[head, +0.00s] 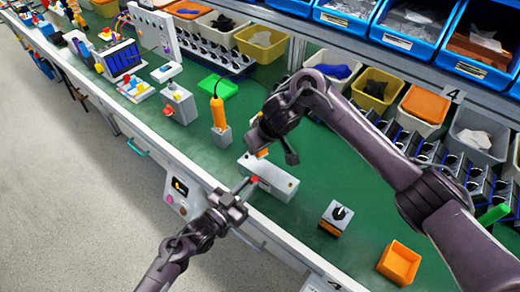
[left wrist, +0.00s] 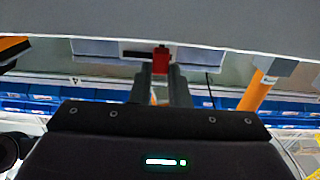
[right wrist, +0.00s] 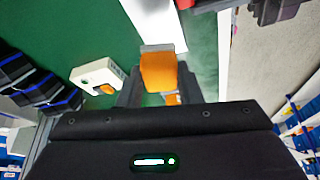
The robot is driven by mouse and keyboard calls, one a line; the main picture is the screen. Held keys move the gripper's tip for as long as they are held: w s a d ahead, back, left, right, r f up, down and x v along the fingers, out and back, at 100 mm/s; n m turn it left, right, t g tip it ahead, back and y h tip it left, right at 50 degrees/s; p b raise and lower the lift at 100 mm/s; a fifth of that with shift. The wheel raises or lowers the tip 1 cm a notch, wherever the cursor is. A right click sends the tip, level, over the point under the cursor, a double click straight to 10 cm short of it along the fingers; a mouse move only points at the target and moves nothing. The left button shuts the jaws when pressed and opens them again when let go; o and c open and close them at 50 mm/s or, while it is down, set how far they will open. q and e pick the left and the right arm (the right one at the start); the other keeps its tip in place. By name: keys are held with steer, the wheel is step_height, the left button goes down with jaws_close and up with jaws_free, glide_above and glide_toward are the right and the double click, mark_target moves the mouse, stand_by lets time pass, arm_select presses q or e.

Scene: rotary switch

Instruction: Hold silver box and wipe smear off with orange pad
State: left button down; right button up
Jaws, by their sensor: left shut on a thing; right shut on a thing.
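The silver box (head: 277,182) lies on the green bench top near the front edge. It also shows at the top of the right wrist view (right wrist: 152,18). My right gripper (head: 268,148) is shut on the orange pad (right wrist: 158,72), just behind the box. The pad is partly hidden by the gripper in the head view. I cannot tell whether the pad touches the box. No smear can be made out.
An orange-handled tool (head: 217,112) stands in a grey block behind the left gripper. A small box with a black knob (head: 338,214) and an orange bin (head: 399,263) stand to the right. Bins and racks line the back.

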steer(key=shift+r, duration=0.2)
steer(key=shift+r, duration=1.4)
arm_select(q)
steer(key=c, duration=1.3)
jaws_free()
